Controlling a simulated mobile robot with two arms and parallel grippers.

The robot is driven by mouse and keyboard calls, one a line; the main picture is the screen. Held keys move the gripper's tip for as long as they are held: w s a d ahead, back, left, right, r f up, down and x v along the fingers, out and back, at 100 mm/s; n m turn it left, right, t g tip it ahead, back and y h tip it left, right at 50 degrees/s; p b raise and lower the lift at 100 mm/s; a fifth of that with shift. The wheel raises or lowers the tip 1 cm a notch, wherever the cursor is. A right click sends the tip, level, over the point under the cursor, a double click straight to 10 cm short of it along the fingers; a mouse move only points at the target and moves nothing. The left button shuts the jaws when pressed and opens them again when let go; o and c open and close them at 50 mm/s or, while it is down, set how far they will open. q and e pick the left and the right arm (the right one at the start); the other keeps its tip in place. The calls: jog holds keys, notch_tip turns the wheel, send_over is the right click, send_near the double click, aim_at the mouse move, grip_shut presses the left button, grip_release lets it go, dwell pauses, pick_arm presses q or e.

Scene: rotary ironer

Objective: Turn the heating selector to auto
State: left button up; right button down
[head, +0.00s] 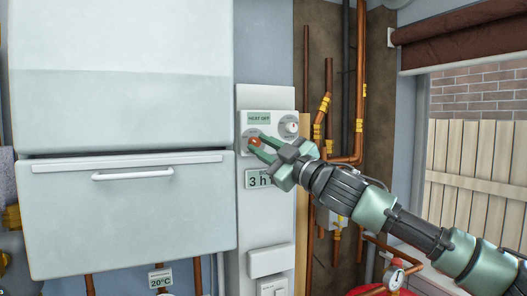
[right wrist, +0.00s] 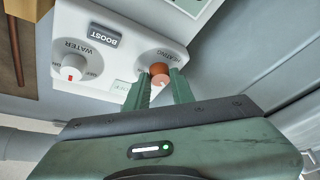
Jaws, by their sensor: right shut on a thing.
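The heating selector (head: 254,142) is a small copper-orange knob on the left of the white control panel (head: 244,117). In the right wrist view the selector (right wrist: 160,74) sits under the word HEATING, between my green fingertips. My right gripper (head: 257,144) is shut on this knob; it also shows in the right wrist view (right wrist: 158,82). The fingers hide part of the dial, so I cannot read its pointer. The small display (head: 259,118) above reads HEAT OFF. My left gripper is not in view.
The white water knob (head: 291,127) is close by on the right; it also shows in the right wrist view (right wrist: 73,68). A white boiler (head: 120,210) stands at left. Copper pipes (head: 360,80) run up the wall at right. A lower display (head: 258,181) is partly covered by my gripper.

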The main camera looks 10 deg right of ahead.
jog(key=m+t+h+b, duration=0.1)
jog(key=m+b, duration=0.2)
jog(key=m+t+h+b, duration=0.1)
jog(key=m+h+b, duration=0.1)
jog(key=m+b, duration=0.2)
jog(key=m+t+h+b, duration=0.1)
jog(key=m+b, duration=0.3)
jog(key=shift+s+a+f+t+h, duration=0.1)
jog(key=shift+a+f+t+h, duration=0.2)
jog(key=shift+a+f, duration=0.1)
jog(key=m, duration=0.1)
jog(key=m+h+b, duration=0.2)
jog(key=m, duration=0.1)
jog(key=shift+r+t, duration=0.25)
jog(key=shift+t, duration=0.05)
jog(key=shift+r+m+h, duration=0.15)
jog(key=shift+m+h, duration=0.45)
jog(key=shift+s+r, duration=0.1)
jog(key=shift+r, duration=0.05)
jog(key=c, duration=1.3)
grip_release()
jog(key=shift+o, duration=0.6)
jog(key=shift+w+a+f, duration=0.1)
jog(key=shift+w+f, duration=0.15)
jog(key=shift+b, duration=0.3)
